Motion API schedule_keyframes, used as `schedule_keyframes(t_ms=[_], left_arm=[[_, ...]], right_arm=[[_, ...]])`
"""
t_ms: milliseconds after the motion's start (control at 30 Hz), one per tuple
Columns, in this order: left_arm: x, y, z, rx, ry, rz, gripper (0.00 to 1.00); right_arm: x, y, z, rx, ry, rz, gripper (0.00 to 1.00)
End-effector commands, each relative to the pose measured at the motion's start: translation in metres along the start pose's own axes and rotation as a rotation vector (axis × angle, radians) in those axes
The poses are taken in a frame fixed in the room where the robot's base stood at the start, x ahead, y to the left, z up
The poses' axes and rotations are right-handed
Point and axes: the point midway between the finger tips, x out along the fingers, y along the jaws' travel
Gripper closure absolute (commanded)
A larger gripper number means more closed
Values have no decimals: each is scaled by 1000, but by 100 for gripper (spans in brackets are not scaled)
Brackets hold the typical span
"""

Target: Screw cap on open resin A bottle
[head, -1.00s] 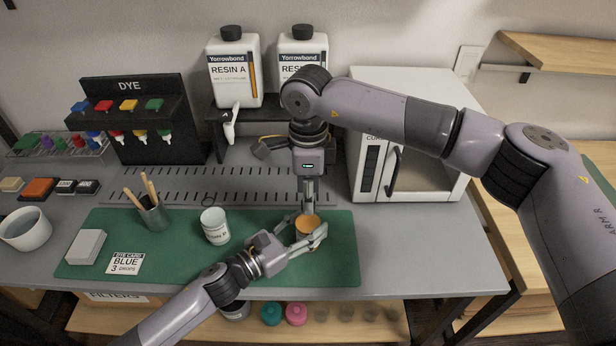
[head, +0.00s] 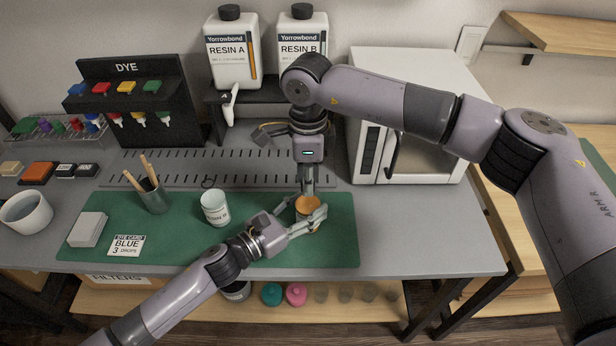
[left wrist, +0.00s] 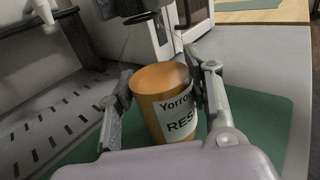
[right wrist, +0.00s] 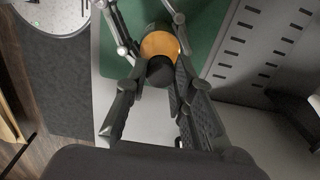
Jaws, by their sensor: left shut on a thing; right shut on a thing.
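The open resin A bottle, a small orange jar (head: 307,205) with a white label, stands upright on the green mat (head: 180,240). It also shows in the left wrist view (left wrist: 158,92), where its label is cut off. My left gripper (head: 312,222) is shut around the jar, one finger on each side. My right gripper (head: 308,188) points down from above the jar. In the right wrist view it is shut on a black round cap (right wrist: 160,72), with the jar's orange top (right wrist: 160,44) just beyond. Whether cap and jar touch is unclear.
A white resin B jar (head: 215,208) stands left of my left gripper. A white oven (head: 415,130) stands behind right. The mat's right end is clear.

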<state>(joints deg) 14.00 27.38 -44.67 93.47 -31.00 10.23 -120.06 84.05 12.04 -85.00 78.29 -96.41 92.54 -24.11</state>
Motion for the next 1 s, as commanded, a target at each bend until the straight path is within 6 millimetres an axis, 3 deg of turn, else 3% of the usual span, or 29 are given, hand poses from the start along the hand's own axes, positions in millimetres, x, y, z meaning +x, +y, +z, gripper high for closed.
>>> schedule_keyframes(t_ms=[467,500,800,1000], left_arm=[[0,0,0,1,0,-1,100],[0,-1,0,2,0,-1,100],[0,0,0,1,0,-1,100],[0,0,0,0,0,-1,100]], right_arm=[[0,-1,0,18,-1,-3,100],[0,-1,0,18,-1,-3,75],[0,-1,0,17,0,-2,55],[0,0,0,17,0,-1,54]])
